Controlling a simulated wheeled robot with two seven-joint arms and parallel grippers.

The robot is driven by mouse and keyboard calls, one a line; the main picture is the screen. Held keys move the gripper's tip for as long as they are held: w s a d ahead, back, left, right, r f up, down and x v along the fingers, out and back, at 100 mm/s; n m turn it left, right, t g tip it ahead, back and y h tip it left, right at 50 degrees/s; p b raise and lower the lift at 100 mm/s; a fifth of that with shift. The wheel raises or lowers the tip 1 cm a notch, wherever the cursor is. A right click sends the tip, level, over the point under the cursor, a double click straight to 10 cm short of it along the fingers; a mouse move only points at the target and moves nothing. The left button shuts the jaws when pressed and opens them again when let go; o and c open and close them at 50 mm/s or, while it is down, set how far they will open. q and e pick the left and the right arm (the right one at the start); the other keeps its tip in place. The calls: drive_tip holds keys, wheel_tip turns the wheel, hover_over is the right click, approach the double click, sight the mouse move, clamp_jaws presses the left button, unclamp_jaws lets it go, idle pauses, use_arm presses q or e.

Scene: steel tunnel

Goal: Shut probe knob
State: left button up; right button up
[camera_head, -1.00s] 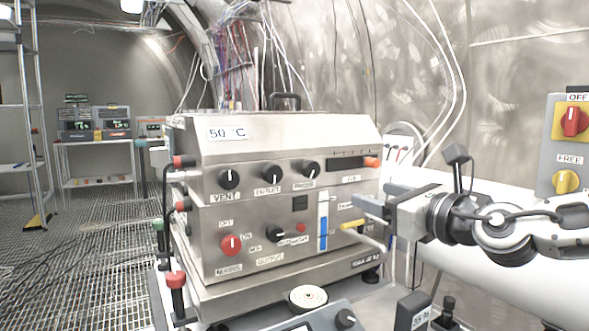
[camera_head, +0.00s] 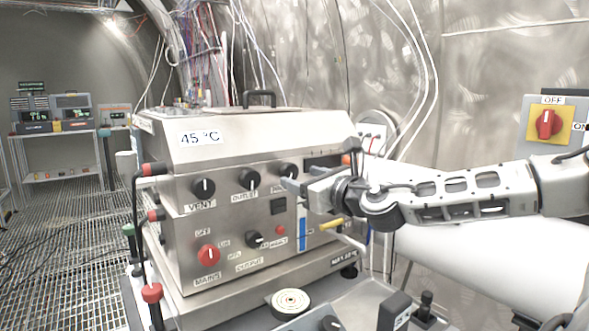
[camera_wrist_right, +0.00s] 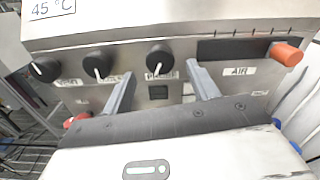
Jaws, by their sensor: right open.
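The probe knob (camera_head: 289,171) is the rightmost of three black knobs in the upper row on the front of the steel cabinet (camera_head: 235,150). In the right wrist view the probe knob (camera_wrist_right: 160,58) carries a pale pointer mark, and its label sits below it, partly readable. My right gripper (camera_head: 305,179) is open in front of the cabinet, close to the knob. In the right wrist view its two fingers (camera_wrist_right: 161,75) stand apart on either side below the knob, with nothing between them. Contact cannot be told. My left gripper is not in view.
The vent knob (camera_head: 203,188) and outlet knob (camera_head: 249,179) are to the left. An orange-tipped air lever (camera_wrist_right: 287,54) is close on the right. Below are a red mains knob (camera_head: 209,255) and a yellow-tipped lever (camera_head: 332,225). A red-handled switch (camera_head: 548,124) is far right.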

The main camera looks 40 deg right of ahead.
sight(292, 174)
drive_tip(key=shift+w+d+f, duration=0.1)
drive_tip(key=shift+w, duration=0.45)
drive_tip(key=shift+w+a, duration=0.2)
drive_tip(key=shift+w, duration=0.75)
drive_tip(key=shift+w+d, duration=0.35)
drive_tip(key=shift+w, duration=0.15)
drive_tip(key=c, duration=1)
